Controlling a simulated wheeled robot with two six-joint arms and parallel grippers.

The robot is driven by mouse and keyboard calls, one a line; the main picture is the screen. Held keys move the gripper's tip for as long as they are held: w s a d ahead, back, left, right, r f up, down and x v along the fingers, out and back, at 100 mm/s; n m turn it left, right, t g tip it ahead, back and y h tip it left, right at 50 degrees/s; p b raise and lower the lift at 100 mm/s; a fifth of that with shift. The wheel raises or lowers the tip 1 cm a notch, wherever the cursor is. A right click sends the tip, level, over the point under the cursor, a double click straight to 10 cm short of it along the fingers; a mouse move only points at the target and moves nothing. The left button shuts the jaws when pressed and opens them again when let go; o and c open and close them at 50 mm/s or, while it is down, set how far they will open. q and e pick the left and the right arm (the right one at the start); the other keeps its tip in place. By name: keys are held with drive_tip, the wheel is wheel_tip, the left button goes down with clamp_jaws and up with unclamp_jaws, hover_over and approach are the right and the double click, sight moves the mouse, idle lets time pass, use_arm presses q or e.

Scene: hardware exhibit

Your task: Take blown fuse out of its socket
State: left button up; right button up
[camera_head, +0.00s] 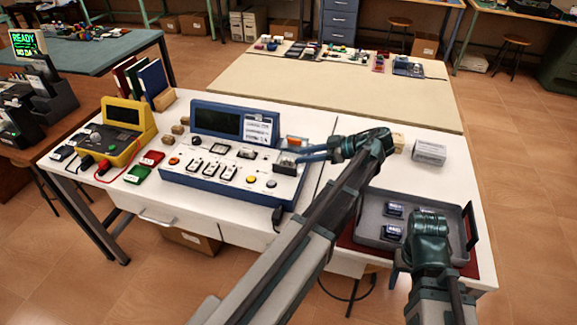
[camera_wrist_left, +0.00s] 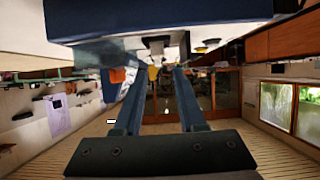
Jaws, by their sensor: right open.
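The blue-and-white test panel (camera_head: 215,178) stands on the white bench. A small grey socket block (camera_head: 286,163) sits at its right side; I cannot make out a fuse in it. My left gripper (camera_head: 302,158) reaches in from the right with its two blue fingers beside this block. In the left wrist view the fingers (camera_wrist_left: 160,72) are apart, with nothing clearly held between them.
The grey tray (camera_head: 369,234) holds several small dark blue boxes (camera_head: 394,210). A yellow meter (camera_head: 128,122) with leads and red and green blocks are left of the panel. The beige table top (camera_head: 340,88) behind is mostly clear.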

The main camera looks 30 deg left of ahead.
sight(291, 160)
use_arm(q)
drive_tip(key=shift+a+f, duration=0.1)
drive_tip(key=shift+a+f+b, duration=0.2)
drive_tip(key=shift+f+b, duration=0.05)
drive_tip(key=shift+b, duration=0.1)
drive_tip(key=b+x, duration=0.1)
drive_tip(key=x, duration=0.1)
drive_tip(key=b+x, duration=0.1)
drive_tip(key=x, duration=0.1)
drive_tip(key=shift+f, duration=0.4)
drive_tip(key=shift+a, duration=0.1)
drive_tip(key=shift+r, duration=0.1)
clamp_jaws()
